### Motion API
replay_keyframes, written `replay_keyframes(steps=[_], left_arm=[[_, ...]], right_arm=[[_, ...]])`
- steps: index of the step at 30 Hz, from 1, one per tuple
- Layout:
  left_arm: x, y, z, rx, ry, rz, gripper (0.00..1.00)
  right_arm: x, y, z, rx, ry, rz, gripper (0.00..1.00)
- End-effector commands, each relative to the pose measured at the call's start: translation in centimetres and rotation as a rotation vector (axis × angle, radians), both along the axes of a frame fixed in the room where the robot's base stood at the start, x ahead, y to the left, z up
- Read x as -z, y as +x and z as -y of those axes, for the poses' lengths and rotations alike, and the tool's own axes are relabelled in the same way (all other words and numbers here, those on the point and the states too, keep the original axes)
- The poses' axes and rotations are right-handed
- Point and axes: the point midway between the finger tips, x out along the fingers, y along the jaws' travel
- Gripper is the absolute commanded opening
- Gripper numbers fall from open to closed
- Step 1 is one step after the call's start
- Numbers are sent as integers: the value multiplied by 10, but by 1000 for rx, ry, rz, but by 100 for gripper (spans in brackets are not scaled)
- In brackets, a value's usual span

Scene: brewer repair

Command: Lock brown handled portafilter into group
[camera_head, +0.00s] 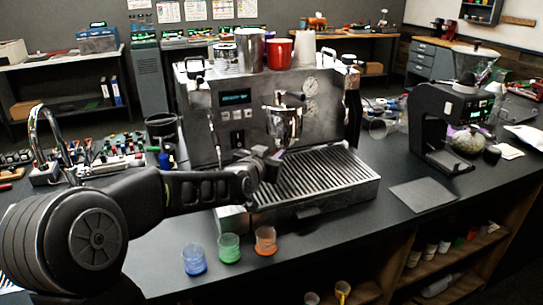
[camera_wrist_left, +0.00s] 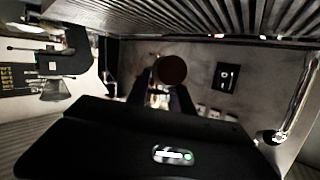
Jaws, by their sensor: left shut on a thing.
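The espresso machine (camera_head: 228,125) stands on the counter, with its metal group area (camera_head: 284,122) at the front above the slatted drip tray (camera_head: 325,178). My left gripper (camera_head: 272,160) reaches in from the left to just below and in front of the group. In the left wrist view, the round brown handle end (camera_wrist_left: 171,70) of the portafilter sits between the fingers of my left gripper (camera_wrist_left: 165,95), which is shut on it. The portafilter's basket is mostly hidden, and I cannot tell how it sits in the group. The drip tray (camera_wrist_left: 200,14) crosses the top of the wrist view.
Blue (camera_head: 194,260), green (camera_head: 229,247) and orange (camera_head: 265,240) cups stand near the counter's front edge, below my left arm. A grinder (camera_head: 435,120) and a flat dark mat (camera_head: 422,194) are at the right. A red cup (camera_head: 279,53) stands on the machine.

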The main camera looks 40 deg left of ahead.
Motion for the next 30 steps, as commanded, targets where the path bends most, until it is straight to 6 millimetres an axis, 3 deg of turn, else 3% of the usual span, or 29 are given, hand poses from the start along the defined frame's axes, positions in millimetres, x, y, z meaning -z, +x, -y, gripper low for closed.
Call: replay_keyframes(steps=[30], left_arm=[[-10,0,0,0,2,4,0]], right_arm=[[-2,0,0,0,0,0,45]])
